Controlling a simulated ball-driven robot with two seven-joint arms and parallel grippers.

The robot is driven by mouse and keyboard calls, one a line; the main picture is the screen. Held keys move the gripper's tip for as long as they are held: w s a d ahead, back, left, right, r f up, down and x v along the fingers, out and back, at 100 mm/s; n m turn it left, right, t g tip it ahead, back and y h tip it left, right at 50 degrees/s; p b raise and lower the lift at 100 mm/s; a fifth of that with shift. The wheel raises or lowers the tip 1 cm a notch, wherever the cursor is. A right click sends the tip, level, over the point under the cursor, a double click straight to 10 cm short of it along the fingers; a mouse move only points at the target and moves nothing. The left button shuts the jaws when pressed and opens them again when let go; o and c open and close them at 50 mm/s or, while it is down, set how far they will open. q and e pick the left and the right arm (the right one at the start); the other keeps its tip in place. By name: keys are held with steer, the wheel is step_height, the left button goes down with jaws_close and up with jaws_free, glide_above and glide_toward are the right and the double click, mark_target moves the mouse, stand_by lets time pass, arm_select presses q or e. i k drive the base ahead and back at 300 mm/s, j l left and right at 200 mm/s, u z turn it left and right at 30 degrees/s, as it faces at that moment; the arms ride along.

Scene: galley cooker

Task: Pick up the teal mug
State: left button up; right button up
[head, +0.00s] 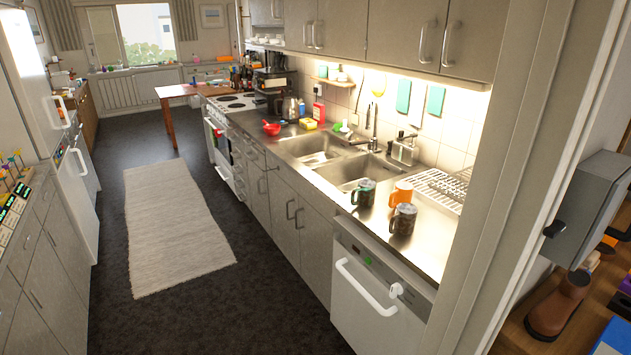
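The teal mug (363,192) stands on the steel counter, in front of the near sink basin. It has a dark rim and a dark patterned band. An orange mug (401,193) stands to its right, and a dark brown mug (403,219) stands nearer, at the front right. The three mugs are close together, and the orange and brown mugs overlap in the picture. Neither of my grippers shows in the head view.
A dish rack (441,188) is on the counter right of the mugs. A white dishwasher (375,290) is below them. A door frame (500,220) stands at the right. The dark floor (250,310) is open, with a pale rug (176,225) on it.

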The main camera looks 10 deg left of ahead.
mark_target(365, 188)
steer(key=i+u, duration=0.35)
steer(key=i, duration=0.75)
